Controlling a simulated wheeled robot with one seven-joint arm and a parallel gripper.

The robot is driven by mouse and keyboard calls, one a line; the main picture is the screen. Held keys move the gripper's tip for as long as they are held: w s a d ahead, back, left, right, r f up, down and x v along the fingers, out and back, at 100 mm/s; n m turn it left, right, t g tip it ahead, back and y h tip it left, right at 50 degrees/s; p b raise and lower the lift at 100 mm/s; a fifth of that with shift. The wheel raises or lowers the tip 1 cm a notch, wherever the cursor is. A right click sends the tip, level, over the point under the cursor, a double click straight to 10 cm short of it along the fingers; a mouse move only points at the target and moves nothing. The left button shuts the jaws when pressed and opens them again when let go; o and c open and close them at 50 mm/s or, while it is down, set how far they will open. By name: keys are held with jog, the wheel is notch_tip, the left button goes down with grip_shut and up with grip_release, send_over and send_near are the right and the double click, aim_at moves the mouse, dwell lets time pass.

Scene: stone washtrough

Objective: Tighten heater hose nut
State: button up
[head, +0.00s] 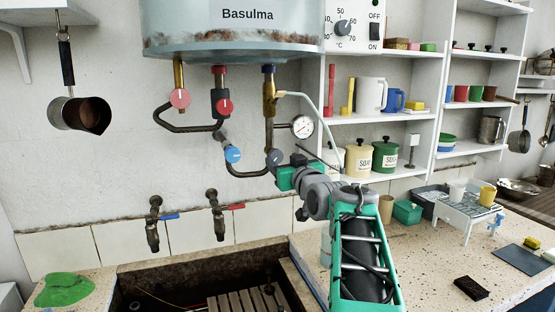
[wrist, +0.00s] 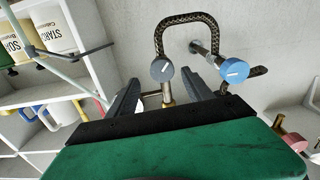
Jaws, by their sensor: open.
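The water heater (head: 230,28) hangs on the wall. A braided hose (head: 248,173) loops below it and also arches across the wrist view (wrist: 181,17). One hose end meets a vertical pipe with a grey round knob (head: 274,157); the other meets a wall valve with a blue knob (head: 233,154). In the wrist view, my gripper (wrist: 165,86) is open, one dark finger on each side of the grey knob (wrist: 162,69) and a brass fitting (wrist: 168,93). Neither finger clearly touches them. I cannot clearly make out the hose nut.
The blue knob (wrist: 233,70) is close to my right finger in the wrist view. A pressure gauge (head: 302,126) and a thin pale tube (head: 312,103) are near my arm. Shelves (head: 375,178) with jars stand at right. The trough (head: 185,285) lies below two wall taps.

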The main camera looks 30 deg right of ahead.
aim_at(277, 156)
jog(key=x, duration=0.2)
jog(key=p+x, duration=0.1)
jog(key=x, duration=0.1)
jog(key=shift+w+a+r, duration=0.15)
jog(key=shift+a+r, duration=0.1)
jog(key=shift+r, duration=0.05)
jog(key=shift+w+d+f, duration=0.1)
jog(key=shift+w, duration=0.25)
jog(key=shift+w+d+f, duration=0.25)
jog(key=shift+w+d, duration=0.05)
jog(key=shift+d, duration=0.05)
jog(key=shift+c, duration=0.7)
jog(key=shift+s+a+r, duration=0.1)
jog(key=shift+a, duration=0.1)
jog(key=c, duration=0.5)
grip_shut()
